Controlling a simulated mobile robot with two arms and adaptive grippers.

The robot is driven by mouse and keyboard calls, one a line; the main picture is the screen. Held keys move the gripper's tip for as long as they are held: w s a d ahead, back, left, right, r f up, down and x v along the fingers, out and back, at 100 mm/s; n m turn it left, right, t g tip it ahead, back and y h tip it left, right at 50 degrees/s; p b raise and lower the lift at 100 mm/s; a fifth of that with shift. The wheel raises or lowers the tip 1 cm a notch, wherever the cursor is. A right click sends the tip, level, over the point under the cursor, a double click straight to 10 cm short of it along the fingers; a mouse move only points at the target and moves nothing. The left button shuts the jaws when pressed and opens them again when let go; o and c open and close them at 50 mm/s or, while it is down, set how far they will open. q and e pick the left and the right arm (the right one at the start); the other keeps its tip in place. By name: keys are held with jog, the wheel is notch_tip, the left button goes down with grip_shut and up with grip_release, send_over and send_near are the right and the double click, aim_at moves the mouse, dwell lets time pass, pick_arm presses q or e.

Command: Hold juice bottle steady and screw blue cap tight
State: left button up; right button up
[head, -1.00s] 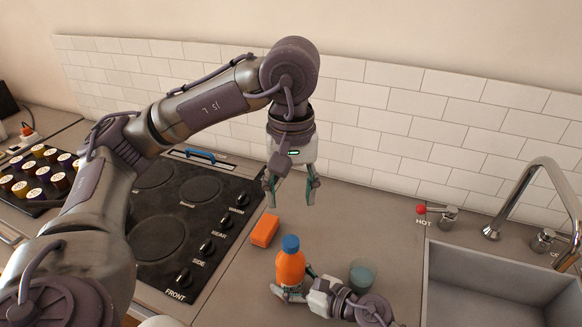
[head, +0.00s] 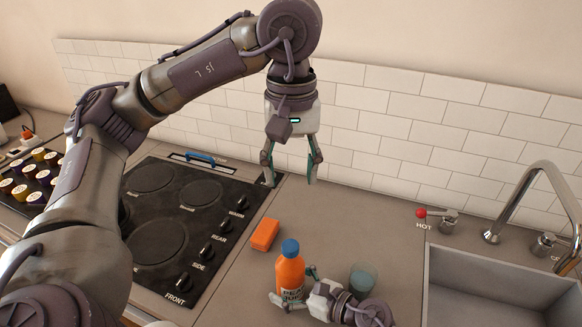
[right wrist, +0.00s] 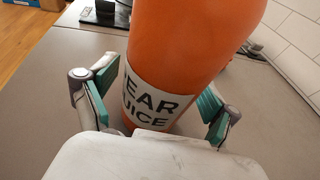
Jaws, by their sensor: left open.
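The orange juice bottle (head: 290,273) stands upright on the counter, its white label facing my right gripper. The blue cap (head: 290,247) sits on its top; how tight it is cannot be seen. My left gripper (head: 290,178) points down, open and empty, well above and behind the cap. My right gripper (head: 292,286) is low at the bottle, with a finger on each side. In the right wrist view the bottle (right wrist: 190,50) stands between the fingers (right wrist: 155,100), with gaps showing, so the gripper looks open. The cap is out of that view.
An orange block (head: 264,234) lies left of the bottle, by the black stove (head: 165,215). A glass (head: 363,277) stands close right of the bottle, beside my right gripper. The sink (head: 480,285) and tap (head: 545,190) are at right. The counter behind the bottle is clear.

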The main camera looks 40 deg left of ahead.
aim_at(302, 289)
jog(key=shift+d, duration=0.1)
jog(key=v, duration=0.7)
jog(key=shift+d+r, duration=0.1)
jog(key=shift+d, duration=0.1)
dwell(0.6)
